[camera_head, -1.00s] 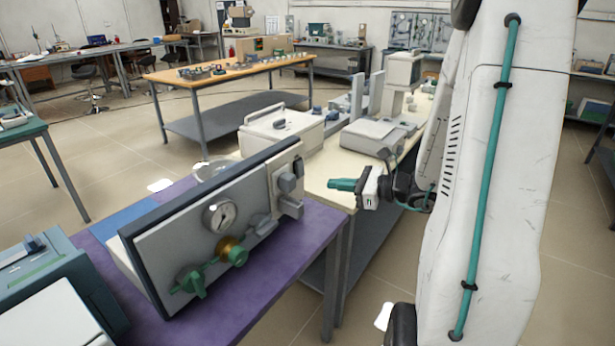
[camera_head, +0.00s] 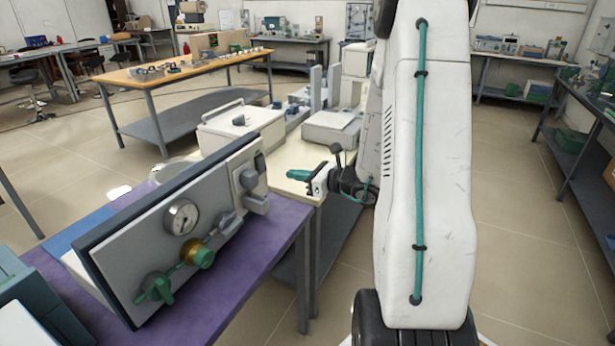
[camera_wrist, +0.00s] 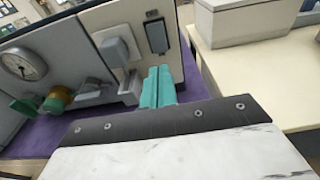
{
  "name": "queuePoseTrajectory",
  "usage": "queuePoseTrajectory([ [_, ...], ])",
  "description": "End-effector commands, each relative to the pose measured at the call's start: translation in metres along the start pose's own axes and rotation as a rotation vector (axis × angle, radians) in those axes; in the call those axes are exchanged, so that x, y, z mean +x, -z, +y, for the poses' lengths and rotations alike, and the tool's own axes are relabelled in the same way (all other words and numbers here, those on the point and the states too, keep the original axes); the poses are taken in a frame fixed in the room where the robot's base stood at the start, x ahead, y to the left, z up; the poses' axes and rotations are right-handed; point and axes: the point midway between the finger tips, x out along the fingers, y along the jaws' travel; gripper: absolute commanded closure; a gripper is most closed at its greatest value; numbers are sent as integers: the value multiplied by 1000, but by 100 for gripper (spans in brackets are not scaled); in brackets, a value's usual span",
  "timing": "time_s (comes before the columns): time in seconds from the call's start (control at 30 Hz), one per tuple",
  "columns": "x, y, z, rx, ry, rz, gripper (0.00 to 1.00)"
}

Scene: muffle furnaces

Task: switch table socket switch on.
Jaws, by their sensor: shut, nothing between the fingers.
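A grey panel unit (camera_head: 120,262) stands on the purple table, with a gauge (camera_head: 182,217) and green and brass knobs on its face. At its right end is a dark rectangular switch (camera_head: 260,163), which also shows in the wrist view (camera_wrist: 156,36). Grey socket-like blocks (camera_head: 249,180) sit beside and below it. I cannot tell the switch's position. My gripper (camera_head: 291,175) has teal fingers, shut and empty, to the right of the panel's end in the head view. In the wrist view the fingertips (camera_wrist: 158,72) appear just below the dark switch; contact is not clear.
The purple table (camera_head: 255,238) meets a cream table (camera_head: 292,158) behind it, holding a white box (camera_head: 235,133) and other equipment. A wooden-topped table (camera_head: 160,75) stands further back. Floor (camera_head: 520,200) is open to the right of my arm.

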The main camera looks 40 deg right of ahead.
Motion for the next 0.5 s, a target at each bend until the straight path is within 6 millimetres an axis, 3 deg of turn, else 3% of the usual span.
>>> queuePoseTrajectory([
  [0.2,46,0,1,1,-4,1,100],
  [0.5,76,0,0,1,-1,0,100],
])
